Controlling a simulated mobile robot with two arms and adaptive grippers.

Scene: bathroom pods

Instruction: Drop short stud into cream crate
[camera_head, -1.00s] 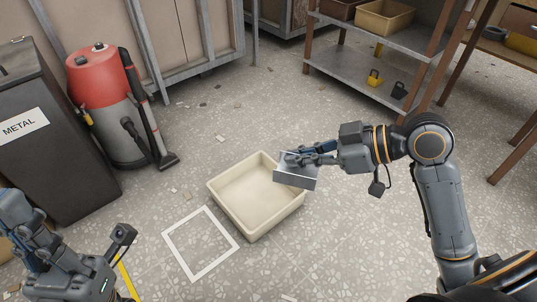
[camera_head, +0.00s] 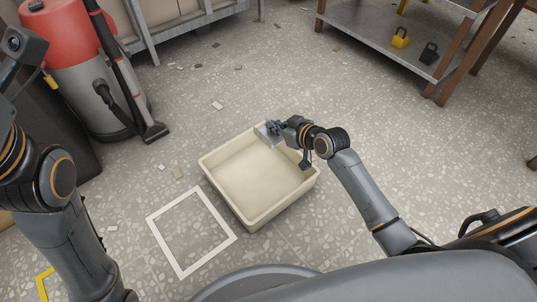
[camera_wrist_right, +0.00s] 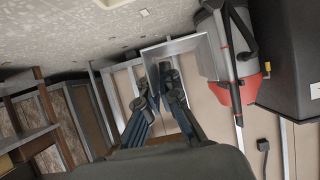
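The short stud (camera_head: 267,138) is a small grey metal channel piece. In the head view it is over the far right part of the cream crate (camera_head: 238,215), a shallow open box on the floor. My right gripper (camera_head: 274,128) is shut on the stud and reaches in from the right. In the right wrist view the fingers (camera_wrist_right: 164,88) are closed around the edge of the stud (camera_wrist_right: 180,46). I cannot tell whether the stud touches the crate's wall. The crate looks empty. My left arm shows at the left, but its gripper is out of view.
A white square outline (camera_head: 190,232) is marked on the floor left of the crate. A red and grey vacuum (camera_head: 95,75) stands at the back left. A metal shelf (camera_head: 385,38) stands at the back right, with yellow (camera_head: 400,37) and black (camera_head: 429,53) weights on it.

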